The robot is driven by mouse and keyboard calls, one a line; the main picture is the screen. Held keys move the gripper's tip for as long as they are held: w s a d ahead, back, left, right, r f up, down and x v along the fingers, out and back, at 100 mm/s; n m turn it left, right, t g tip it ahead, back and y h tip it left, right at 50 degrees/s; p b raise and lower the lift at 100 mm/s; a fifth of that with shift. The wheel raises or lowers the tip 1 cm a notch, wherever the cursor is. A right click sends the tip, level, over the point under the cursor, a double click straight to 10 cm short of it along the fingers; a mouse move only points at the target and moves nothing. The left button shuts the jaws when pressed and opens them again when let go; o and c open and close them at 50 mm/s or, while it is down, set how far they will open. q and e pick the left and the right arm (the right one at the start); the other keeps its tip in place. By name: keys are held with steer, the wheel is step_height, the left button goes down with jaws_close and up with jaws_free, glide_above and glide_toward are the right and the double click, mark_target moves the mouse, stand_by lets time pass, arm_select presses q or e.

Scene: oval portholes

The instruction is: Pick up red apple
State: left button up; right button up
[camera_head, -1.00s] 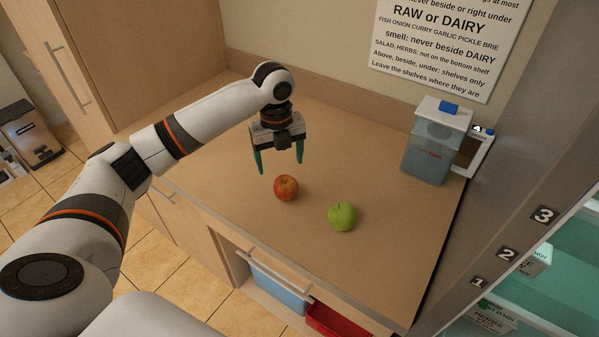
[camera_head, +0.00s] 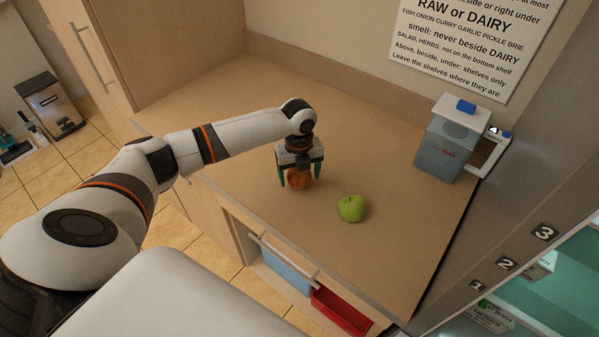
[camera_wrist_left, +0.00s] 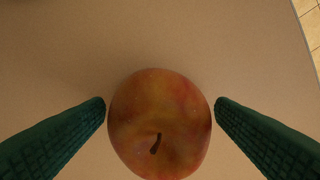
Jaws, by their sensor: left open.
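The red apple (camera_head: 298,180) rests on the tan counter, partly hidden behind my left gripper in the head view. In the left wrist view the apple (camera_wrist_left: 159,124) fills the lower middle, stem up, with yellow and orange streaks. My left gripper (camera_head: 301,181) points down over the apple, its green fingers open on both sides of it. In the left wrist view the fingertips (camera_wrist_left: 160,102) flank the apple, with a small gap at the left tip and at the right tip. My right gripper is not in view.
A green apple (camera_head: 351,208) lies on the counter (camera_head: 400,250) just right of the red one. A lidded container (camera_head: 447,140) stands at the back right. An open drawer with a blue bin (camera_head: 286,271) and a red bin (camera_head: 340,312) is below the front edge.

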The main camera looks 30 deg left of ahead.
arm_select(q)
steer(key=shift+f, duration=0.5)
steer(key=c, duration=1.1)
steer(key=shift+c, duration=0.2)
steer(key=shift+r, duration=0.15)
